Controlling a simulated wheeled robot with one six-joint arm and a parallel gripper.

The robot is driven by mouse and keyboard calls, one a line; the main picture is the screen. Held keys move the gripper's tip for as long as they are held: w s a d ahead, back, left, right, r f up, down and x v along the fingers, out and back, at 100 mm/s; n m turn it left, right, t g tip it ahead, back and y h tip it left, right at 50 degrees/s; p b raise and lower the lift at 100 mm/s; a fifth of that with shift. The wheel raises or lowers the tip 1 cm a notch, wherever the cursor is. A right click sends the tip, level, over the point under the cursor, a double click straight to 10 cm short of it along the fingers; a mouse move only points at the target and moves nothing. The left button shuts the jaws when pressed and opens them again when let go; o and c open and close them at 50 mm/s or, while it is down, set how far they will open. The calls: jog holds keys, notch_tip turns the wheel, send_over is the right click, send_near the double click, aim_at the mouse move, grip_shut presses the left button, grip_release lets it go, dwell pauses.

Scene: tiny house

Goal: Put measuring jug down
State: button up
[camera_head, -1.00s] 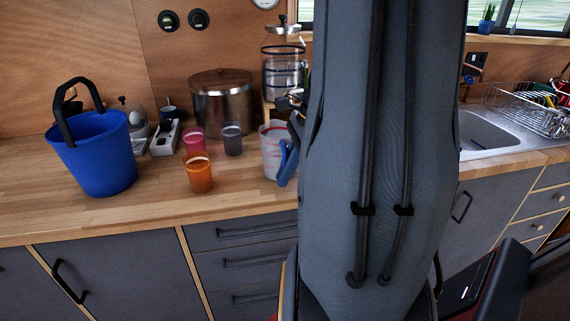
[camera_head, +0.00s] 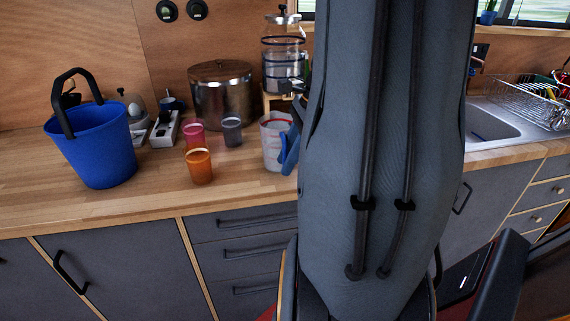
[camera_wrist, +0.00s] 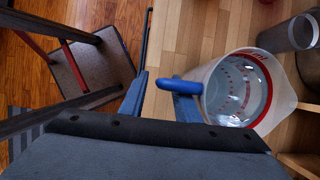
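The measuring jug (camera_head: 272,146) is a translucent white jug with red markings and a blue handle. It stands upright on the wooden counter (camera_head: 236,193), just left of my arm. In the wrist view I look down into the jug (camera_wrist: 240,92), and its blue handle (camera_wrist: 178,86) points left toward my gripper (camera_wrist: 161,90). My fingers look spread apart, with bare counter showing between them and the handle's end in or just beyond the gap. I cannot tell whether a finger touches the handle. My arm hides most of the gripper in the head view.
An orange cup (camera_head: 199,167), a pink cup (camera_head: 193,135) and a grey cup (camera_head: 232,132) stand left of the jug. A steel pot (camera_head: 222,98) and a glass dispenser (camera_head: 284,66) are behind. A blue bucket (camera_head: 98,148) is far left. The counter's front strip is clear.

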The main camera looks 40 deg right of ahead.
jog(key=v, duration=1)
jog(key=shift+r+b, duration=0.2)
jog(key=shift+b, duration=0.2)
